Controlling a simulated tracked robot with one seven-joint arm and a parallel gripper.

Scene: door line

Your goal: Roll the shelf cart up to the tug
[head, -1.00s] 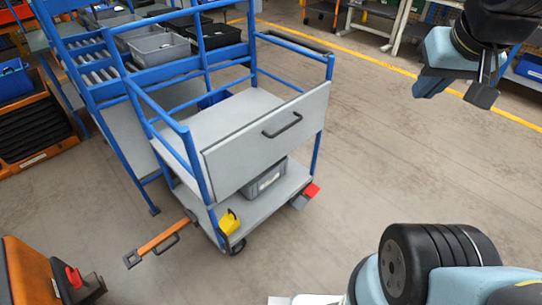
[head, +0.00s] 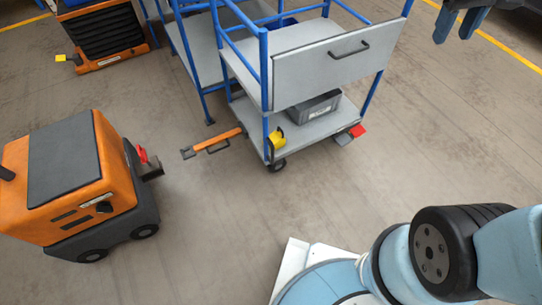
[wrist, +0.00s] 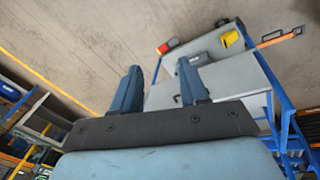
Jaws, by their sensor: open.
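The shelf cart (head: 325,66) has a blue frame, grey shelves and a grey front panel with a black handle (head: 348,49). An orange drawbar (head: 215,142) sticks out from its lower left side, apart from the tug. A yellow part (head: 277,138) and a red pedal (head: 357,131) sit at its base. The orange and dark grey tug (head: 75,180) stands at left, with a red lever on its hitch (head: 150,165) facing the cart. My gripper (head: 460,22) is open and empty at the top right, apart from the cart. In the wrist view its fingers (wrist: 160,85) are spread.
A grey bin (head: 313,106) rests on the cart's lower shelf. Another blue-framed rack (head: 205,50) stands close behind the cart. An orange unit with black trays (head: 105,32) is at the upper left. Bare floor (head: 225,205) lies in front of cart and tug.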

